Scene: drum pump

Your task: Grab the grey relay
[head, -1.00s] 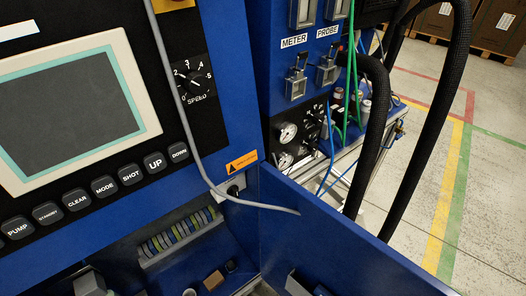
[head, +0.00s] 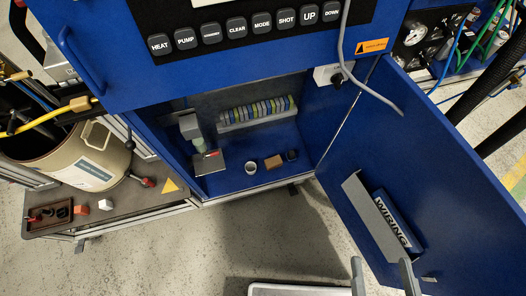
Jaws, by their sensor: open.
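Inside the open blue cabinet, at its left, a light grey block (head: 189,126) sits above a pale green piece, with a darker grey box (head: 209,163) bearing a small red mark just below. The light grey block looks most like the grey relay, but I cannot tell for certain. My gripper (head: 383,277) shows only by its two fingertips at the bottom edge. They are apart and empty, in front of the open cabinet door and well to the lower right of the grey block.
A white ring (head: 251,168), a brown block (head: 274,161) and a small black part (head: 292,155) lie on the cabinet floor. A terminal row (head: 257,112) is behind them. The open door (head: 350,150), with a "WIRING" holder (head: 392,218), bounds the right. A grey cable (head: 370,88) hangs above.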

